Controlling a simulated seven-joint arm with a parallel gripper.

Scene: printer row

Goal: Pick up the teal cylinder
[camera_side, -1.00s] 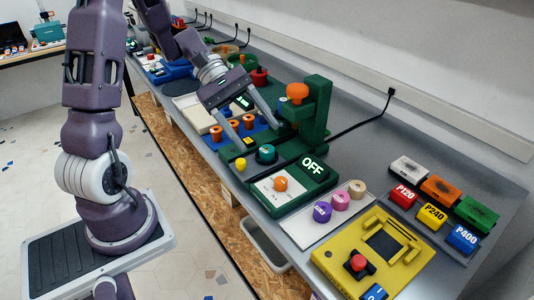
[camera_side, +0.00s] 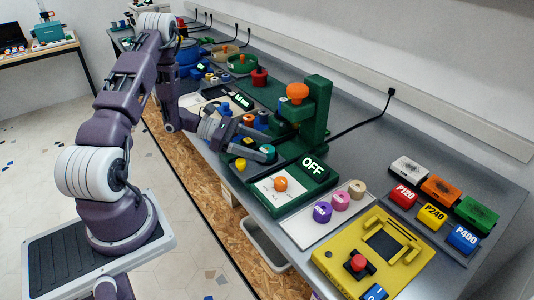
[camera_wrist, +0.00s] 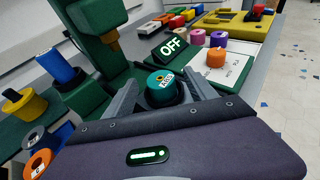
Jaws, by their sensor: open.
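The teal cylinder (camera_side: 267,150) stands upright on the green base of the press-like machine, behind the OFF sign. In the wrist view the teal cylinder (camera_wrist: 162,86) has a small white label on top and sits between my two grey fingers. My gripper (camera_side: 262,147) is open and low, reaching in sideways from the left with a finger on each side of the cylinder. It also shows in the wrist view (camera_wrist: 161,90).
The green press (camera_side: 316,110) with an orange knob (camera_side: 297,91) rises close behind the cylinder. A green OFF box (camera_side: 312,168) and a panel with an orange knob (camera_side: 280,184) are in front. A yellow knob (camera_side: 240,164) is close by. Blue and orange cylinders stand behind the gripper.

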